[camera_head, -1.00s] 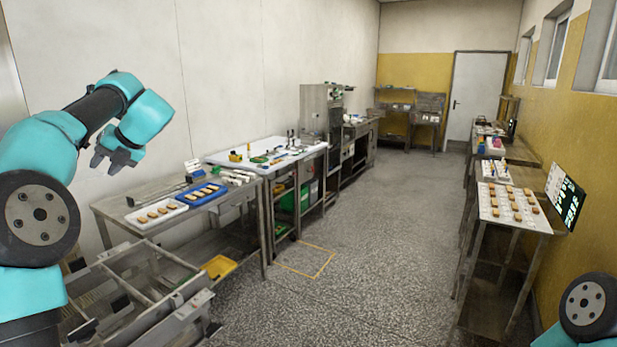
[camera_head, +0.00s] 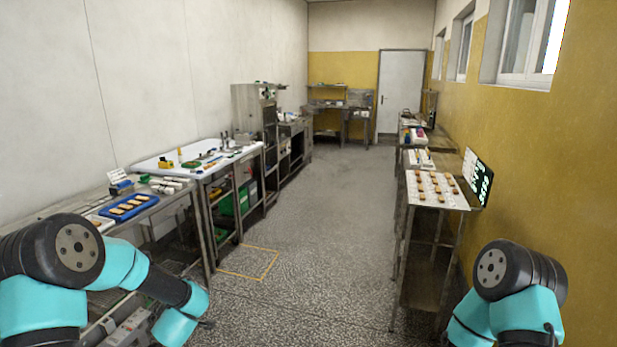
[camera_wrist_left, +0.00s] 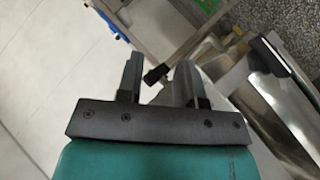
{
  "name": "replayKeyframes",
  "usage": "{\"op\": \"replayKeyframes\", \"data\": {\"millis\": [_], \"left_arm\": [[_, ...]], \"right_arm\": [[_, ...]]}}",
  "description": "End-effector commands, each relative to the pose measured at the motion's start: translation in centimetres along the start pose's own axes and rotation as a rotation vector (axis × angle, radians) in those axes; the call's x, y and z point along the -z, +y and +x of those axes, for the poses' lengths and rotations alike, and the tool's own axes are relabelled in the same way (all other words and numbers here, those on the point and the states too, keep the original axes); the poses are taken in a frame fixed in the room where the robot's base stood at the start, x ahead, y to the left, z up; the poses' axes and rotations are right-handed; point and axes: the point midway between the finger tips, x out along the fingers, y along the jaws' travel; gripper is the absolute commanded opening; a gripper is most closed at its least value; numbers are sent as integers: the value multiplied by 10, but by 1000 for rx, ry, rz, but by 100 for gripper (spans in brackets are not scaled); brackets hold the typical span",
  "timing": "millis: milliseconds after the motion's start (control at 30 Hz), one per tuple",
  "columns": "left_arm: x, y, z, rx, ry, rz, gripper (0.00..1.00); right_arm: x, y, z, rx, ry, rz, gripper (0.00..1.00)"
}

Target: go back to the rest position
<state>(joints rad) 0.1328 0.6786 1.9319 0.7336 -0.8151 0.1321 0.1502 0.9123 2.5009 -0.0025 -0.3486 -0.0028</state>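My left gripper (camera_wrist_left: 160,64) shows in the left wrist view with its two dark fingers apart and no object held between them. In the head view my left arm is folded low at the bottom left, in front of the near bench, and its fingers cannot be made out clearly. My right arm is at the bottom right; its gripper is outside the picture.
The left bench bears a blue tray (camera_head: 129,207) of brown pieces. A white-topped table (camera_head: 147,163) with small items stands beyond it. On the right, a narrow table holds a white board (camera_head: 436,202) of pieces beside a dark screen (camera_head: 479,178). The middle floor is clear.

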Motion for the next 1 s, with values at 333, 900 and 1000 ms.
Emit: {"op": "replayKeyframes", "data": {"millis": [333, 900, 1000], "left_arm": [[-153, -120, -61, -3, -576, 474, 34], [-241, -249, -200, -54, -1232, 879, 34], [-241, -249, -199, -54, -1230, 878, 34]], "right_arm": [[0, 0, 0, 0, 0, 0, 43], [0, 0, 0, 0, 0, 0, 43], [0, 0, 0, 0, 0, 0, 43]]}}
